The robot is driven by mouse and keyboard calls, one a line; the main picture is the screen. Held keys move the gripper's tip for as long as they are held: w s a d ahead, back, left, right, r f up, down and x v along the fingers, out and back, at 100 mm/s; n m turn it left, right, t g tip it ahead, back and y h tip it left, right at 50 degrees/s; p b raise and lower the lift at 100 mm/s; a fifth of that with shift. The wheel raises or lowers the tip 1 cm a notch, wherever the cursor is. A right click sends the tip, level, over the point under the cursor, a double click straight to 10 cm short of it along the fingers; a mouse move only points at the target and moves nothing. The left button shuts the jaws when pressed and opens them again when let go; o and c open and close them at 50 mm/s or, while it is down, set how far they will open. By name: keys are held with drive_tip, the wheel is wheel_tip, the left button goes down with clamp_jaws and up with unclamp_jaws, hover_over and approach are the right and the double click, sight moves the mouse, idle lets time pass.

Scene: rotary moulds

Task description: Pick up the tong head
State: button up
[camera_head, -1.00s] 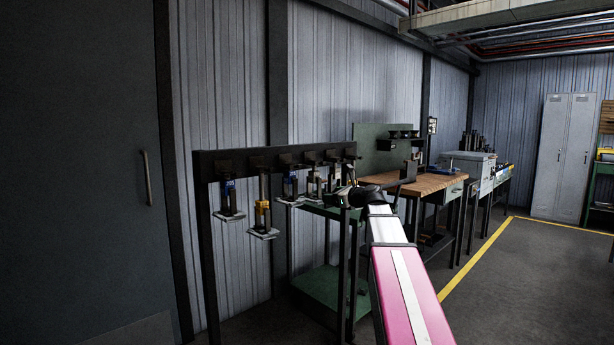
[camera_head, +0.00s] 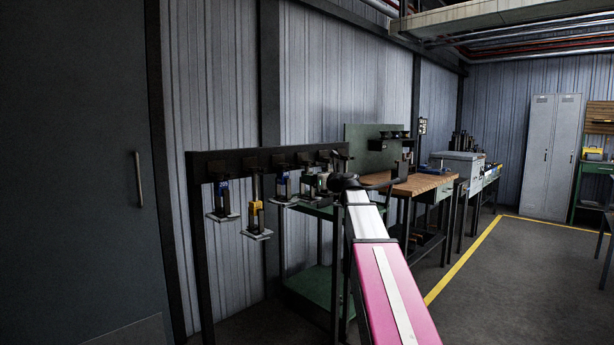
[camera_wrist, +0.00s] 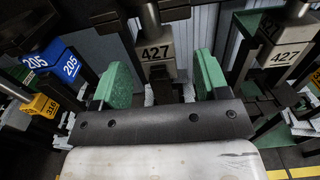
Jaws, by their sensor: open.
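Several tong heads hang in a row from a dark rack (camera_head: 250,160). In the wrist view a grey tong head marked 427 (camera_wrist: 157,48) hangs straight ahead, between the two green-padded fingers of my gripper (camera_wrist: 162,78). The fingers are open, with a visible gap on both sides of it. Its lower part is partly hidden behind my gripper's dark palm bar. A second grey head marked 427 (camera_wrist: 285,52) hangs to the right. A blue head marked 205 (camera_wrist: 55,60) and a yellow one marked 316 (camera_wrist: 40,106) are to the left. In the head view my arm's end reaches the rack's right part.
A green cart (camera_head: 318,285) stands behind the rack. A wooden-topped workbench (camera_head: 415,184) is to its right. Grey lockers (camera_head: 551,155) stand at the back. The floor (camera_head: 500,290) to the right is open, crossed by a yellow line.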

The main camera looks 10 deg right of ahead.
drive_tip(key=x, duration=0.3)
drive_tip(key=shift+w+a+f, duration=0.1)
drive_tip(key=shift+w+a, duration=0.15)
drive_tip(key=shift+w, duration=0.05)
clamp_jaws()
drive_tip(key=shift+r, duration=0.65)
drive_tip(key=v, duration=1.8)
drive_tip(key=shift+s+r, duration=0.1)
drive_tip(key=shift+r, duration=0.05)
